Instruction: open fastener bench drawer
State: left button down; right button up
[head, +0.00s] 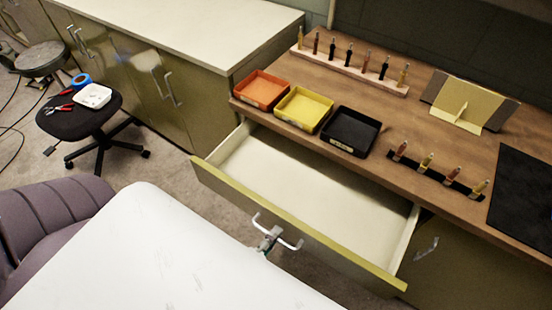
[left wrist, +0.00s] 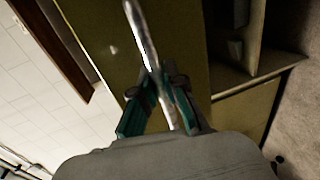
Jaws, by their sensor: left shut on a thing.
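The fastener bench drawer (head: 310,184) stands pulled out from under the wooden bench top, and its inside looks empty. Its olive front carries a pale bar handle (head: 278,230). My left gripper (head: 268,243) is at the middle of this handle, shut on it. In the left wrist view the handle (left wrist: 143,38) runs as a shiny bar between the two green-sided fingers of the left gripper (left wrist: 162,105). Most of the left arm is hidden in the head view. My right gripper does not show in either view.
The wooden bench (head: 330,82) carries an orange bin (head: 262,91), a yellow bin (head: 303,109), a black bin (head: 350,130) and racks of fasteners. A black stool (head: 80,115) holding tools stands left on open floor. A purple chair (head: 50,215) is at the lower left.

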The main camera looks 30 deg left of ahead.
pick_arm(q)
jog(key=c, duration=1.2)
grip_release()
jog(key=v, duration=1.2)
jog(key=shift+f, duration=0.1)
